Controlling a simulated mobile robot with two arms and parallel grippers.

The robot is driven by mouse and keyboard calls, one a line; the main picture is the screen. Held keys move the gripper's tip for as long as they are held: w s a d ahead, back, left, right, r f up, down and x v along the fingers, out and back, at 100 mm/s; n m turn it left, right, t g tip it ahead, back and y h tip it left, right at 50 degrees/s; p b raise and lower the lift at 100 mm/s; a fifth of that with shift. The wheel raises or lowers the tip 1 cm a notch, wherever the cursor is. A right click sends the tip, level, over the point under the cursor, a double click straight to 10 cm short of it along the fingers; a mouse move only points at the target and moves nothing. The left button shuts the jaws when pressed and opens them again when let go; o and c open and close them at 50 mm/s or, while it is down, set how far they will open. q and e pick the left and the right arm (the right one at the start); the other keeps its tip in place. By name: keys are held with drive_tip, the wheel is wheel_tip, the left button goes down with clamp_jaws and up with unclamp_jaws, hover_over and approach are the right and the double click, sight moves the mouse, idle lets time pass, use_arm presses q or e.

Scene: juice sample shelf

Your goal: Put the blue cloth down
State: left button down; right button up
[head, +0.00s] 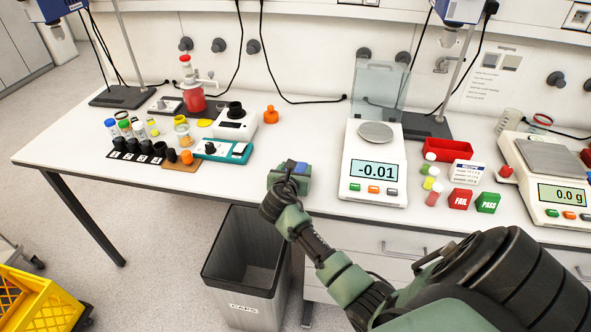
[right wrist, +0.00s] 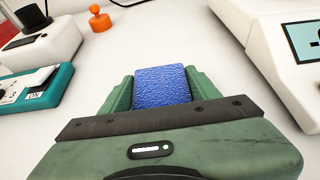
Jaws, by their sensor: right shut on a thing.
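The blue cloth (right wrist: 162,86) is a small textured pad between the two green fingers of my right gripper (right wrist: 160,90) in the right wrist view. The gripper is shut on it, over the white bench top. In the head view a small part of the blue cloth (head: 294,167) shows at the tip of my right gripper (head: 290,172), near the front edge of the bench. I cannot tell whether the cloth touches the bench. My left gripper is not in view.
Left of the gripper are a teal device (head: 222,151), a white device (head: 235,124) and an orange stopper (head: 270,115). A scale (head: 376,195) reading -0.01 stands to the right. A grey bin (head: 245,265) stands below. Bench between stopper and scale is clear.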

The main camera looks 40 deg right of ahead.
drive_tip(key=shift+f, duration=0.1)
drive_tip(key=o, duration=1.6)
drive_tip(key=shift+o, duration=0.2)
drive_tip(key=shift+r, duration=0.2)
drive_tip(key=v, duration=1.2)
